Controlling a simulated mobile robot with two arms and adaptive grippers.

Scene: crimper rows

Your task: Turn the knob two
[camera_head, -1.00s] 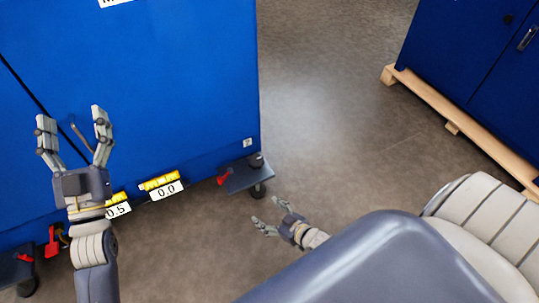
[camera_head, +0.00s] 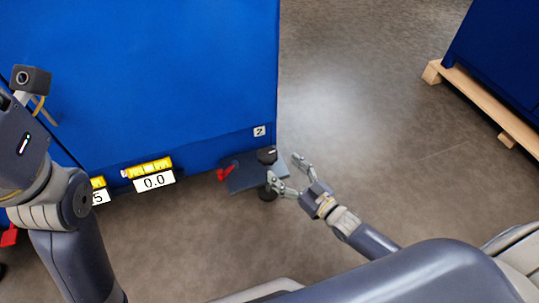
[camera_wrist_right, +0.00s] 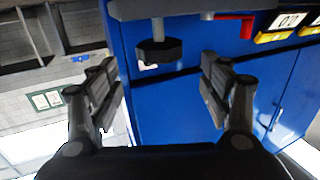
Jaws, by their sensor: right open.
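The black knob (camera_head: 267,155) has a white mark on top. It stands on a grey bracket (camera_head: 245,174) at the lower right corner of the blue cabinet, below a label with a 2 (camera_head: 260,131). My right gripper (camera_head: 285,170) is open and empty, just right of the knob, its fingers pointing toward it. In the right wrist view, which looks upside down, the knob (camera_wrist_right: 158,50) lies ahead between the two open fingers (camera_wrist_right: 160,90), apart from both. My left forearm and wrist show at the left edge; the left fingers are out of frame.
The blue cabinet (camera_head: 170,80) fills the left. Yellow-topped displays hang at its lower edge, one reading 0.0 (camera_head: 154,181). A red lever (camera_head: 225,171) sits beside the bracket. Another blue cabinet stands on a wooden pallet (camera_head: 470,95) at right. The floor between is clear.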

